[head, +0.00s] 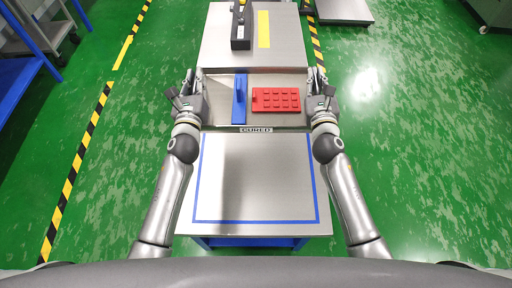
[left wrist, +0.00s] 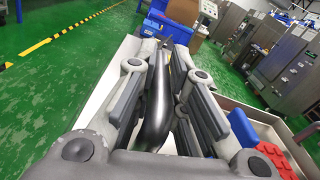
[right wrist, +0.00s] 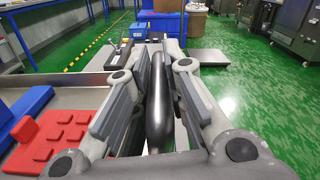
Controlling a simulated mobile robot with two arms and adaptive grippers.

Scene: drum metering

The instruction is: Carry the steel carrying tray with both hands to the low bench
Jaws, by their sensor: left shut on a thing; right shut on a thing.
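The steel carrying tray (head: 222,99) lies level between my two grippers in the head view. It carries a blue block (head: 239,98) and a red studded plate (head: 276,99). My left gripper (head: 190,88) is shut on the tray's dark handle (left wrist: 157,100) at its left end. My right gripper (head: 319,86) is shut on the other dark handle (right wrist: 157,100) at its right end. The low bench (head: 256,180), with a blue outline on its top, is nearer to me than the tray. Whether the tray touches a surface beneath is hidden.
A steel surface (head: 220,40) beyond the tray holds a dark box (head: 241,32) and a yellow strip (head: 263,29). A label (head: 256,130) sits at the bench's far edge. The outlined area is bare. A blue table (head: 18,75) and grey cart (head: 50,30) stand far left.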

